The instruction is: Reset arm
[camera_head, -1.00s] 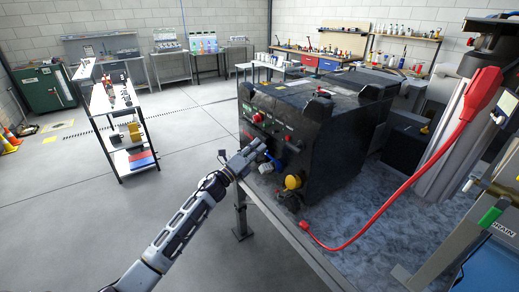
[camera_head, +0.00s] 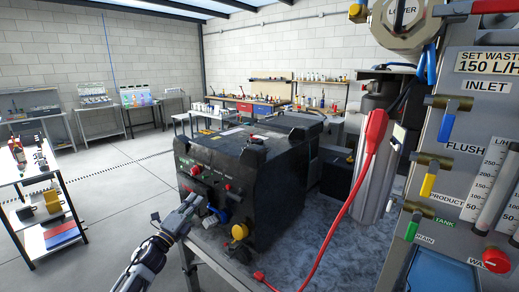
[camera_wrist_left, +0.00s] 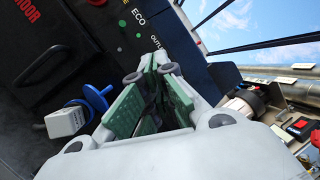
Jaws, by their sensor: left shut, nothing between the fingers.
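My left gripper (camera_head: 190,203) is in front of the control face of a black machine (camera_head: 270,185) on a bench. It is shut and empty, and its green-padded fingers also show in the left wrist view (camera_wrist_left: 155,75). Its fingertips look close to the panel; I cannot tell whether they touch it. A blue handle (camera_wrist_left: 93,98) lies left of the fingers in the left wrist view. My right gripper is not in view.
A yellow knob (camera_head: 239,231) sits low on the machine. A red hose (camera_head: 340,215) runs across the grey bench top (camera_head: 300,250). A valve panel (camera_head: 470,150) stands at the right. A shelf rack (camera_head: 45,205) stands at the left, with open floor between.

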